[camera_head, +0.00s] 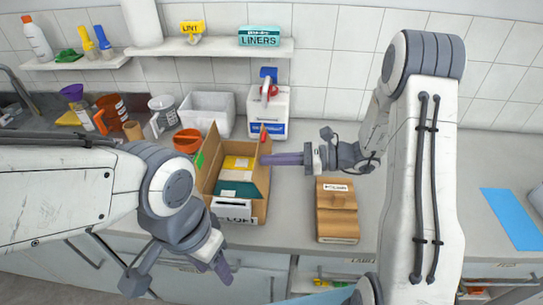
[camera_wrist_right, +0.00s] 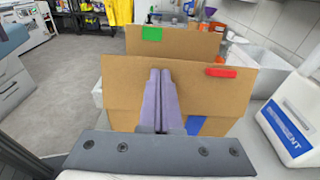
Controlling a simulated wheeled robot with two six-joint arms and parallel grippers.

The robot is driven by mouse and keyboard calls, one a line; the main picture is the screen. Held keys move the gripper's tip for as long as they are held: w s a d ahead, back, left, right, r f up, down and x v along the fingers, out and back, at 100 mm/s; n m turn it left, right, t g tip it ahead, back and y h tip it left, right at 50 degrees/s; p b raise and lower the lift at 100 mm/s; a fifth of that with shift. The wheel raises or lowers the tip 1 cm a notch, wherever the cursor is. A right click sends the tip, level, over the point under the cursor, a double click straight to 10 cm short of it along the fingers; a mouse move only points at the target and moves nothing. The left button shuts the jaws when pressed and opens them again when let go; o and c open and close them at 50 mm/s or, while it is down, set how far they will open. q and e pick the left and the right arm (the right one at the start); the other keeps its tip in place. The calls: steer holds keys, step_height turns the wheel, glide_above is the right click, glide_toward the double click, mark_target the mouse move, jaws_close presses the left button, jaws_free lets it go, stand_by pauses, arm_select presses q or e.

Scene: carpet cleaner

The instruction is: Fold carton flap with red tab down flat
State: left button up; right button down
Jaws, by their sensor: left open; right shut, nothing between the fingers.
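An open cardboard carton (camera_head: 261,183) stands on the counter with yellow, white and green items inside. Its right flap stands up and carries a red tab (camera_head: 263,135); in the right wrist view this flap (camera_wrist_right: 120,85) is broad, upright, with the red tab (camera_wrist_right: 221,72) near its top right corner. The opposite flap bears a green tab (camera_wrist_right: 152,34). My right gripper (camera_head: 268,159) is shut and empty, its fingertips (camera_wrist_right: 161,72) at the flap's outer face; whether they touch cannot be told. My left gripper (camera_head: 180,279) is open, low in front of the counter.
A brown box (camera_head: 337,222) lies right of the carton. A white detergent container (camera_head: 283,108) and a white bin (camera_head: 208,106) stand behind, with an orange bowl (camera_head: 187,140) at the left. A blue sheet (camera_head: 511,219) lies far right. Counter between brown box and sheet is largely hidden by my right arm.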

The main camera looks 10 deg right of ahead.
steer(key=shift+x, duration=2.05)
steer(key=p, duration=0.1)
glide_toward(256, 160)
steer(key=shift+w+a+f, duration=0.85)
steer(key=shift+w+f, duration=0.05)
steer(key=shift+w, duration=0.1)
